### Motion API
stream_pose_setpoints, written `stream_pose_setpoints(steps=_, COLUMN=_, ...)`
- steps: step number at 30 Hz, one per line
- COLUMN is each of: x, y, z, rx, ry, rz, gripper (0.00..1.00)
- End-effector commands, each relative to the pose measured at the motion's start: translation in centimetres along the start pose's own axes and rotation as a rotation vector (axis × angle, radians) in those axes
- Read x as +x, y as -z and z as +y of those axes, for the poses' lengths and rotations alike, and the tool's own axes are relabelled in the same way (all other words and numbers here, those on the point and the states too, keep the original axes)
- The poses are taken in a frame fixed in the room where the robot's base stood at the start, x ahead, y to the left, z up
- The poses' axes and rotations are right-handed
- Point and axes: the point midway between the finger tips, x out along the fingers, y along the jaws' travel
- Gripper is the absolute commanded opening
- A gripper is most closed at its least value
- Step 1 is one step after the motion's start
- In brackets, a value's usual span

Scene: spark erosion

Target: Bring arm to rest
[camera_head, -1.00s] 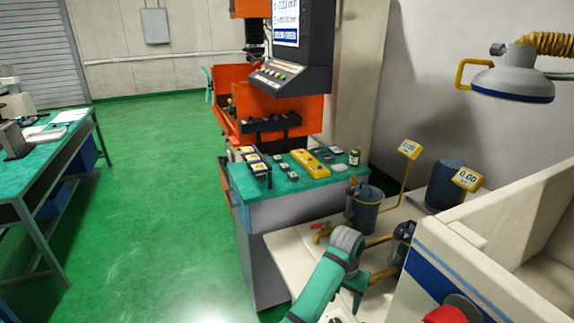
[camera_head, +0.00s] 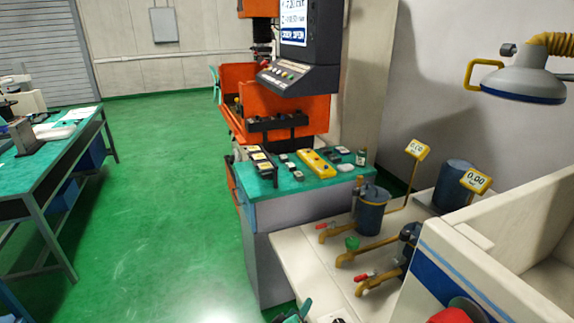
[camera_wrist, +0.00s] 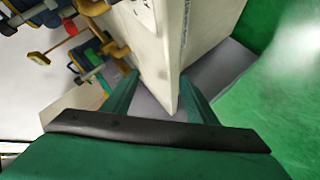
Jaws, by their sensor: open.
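My gripper (camera_wrist: 160,90) shows in the wrist view with its two green fingers spread apart and nothing between them. Behind the gap is the corner of a pale bench (camera_wrist: 165,45), apart from the fingers as far as I can tell.
A pale bench (camera_head: 310,265) carries brass pipes with valves, a blue canister (camera_head: 371,212) and yellow gauges. A green-topped cabinet (camera_head: 290,190) holds a yellow block (camera_head: 315,163). A machine console (camera_head: 297,75) stands behind. The green floor (camera_head: 165,190) at left is open.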

Motion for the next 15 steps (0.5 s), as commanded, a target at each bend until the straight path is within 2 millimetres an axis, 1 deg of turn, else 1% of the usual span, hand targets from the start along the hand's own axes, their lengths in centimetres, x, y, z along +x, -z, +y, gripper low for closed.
stream_pose_setpoints(steps=1, x=-0.7, y=-1.1, z=-1.0, rx=0.009, ry=0.016, rz=0.008, gripper=0.53)
stream_pose_setpoints(steps=5, x=-2.9, y=-3.7, z=-3.2, rx=0.043, ry=0.058, rz=0.037, gripper=0.53)
stream_pose_setpoints(steps=8, x=-5.2, y=-6.0, z=-4.9, rx=0.076, ry=0.093, rz=0.064, gripper=0.53)
stream_pose_setpoints(steps=12, x=-9.0, y=-9.2, z=-7.0, rx=0.132, ry=0.143, rz=0.105, gripper=0.53)
stream_pose_setpoints(steps=14, x=-10.8, y=-10.4, z=-7.7, rx=0.158, ry=0.163, rz=0.122, gripper=0.53)
stream_pose_setpoints(steps=15, x=-12.0, y=-11.2, z=-8.0, rx=0.175, ry=0.174, rz=0.134, gripper=0.53)
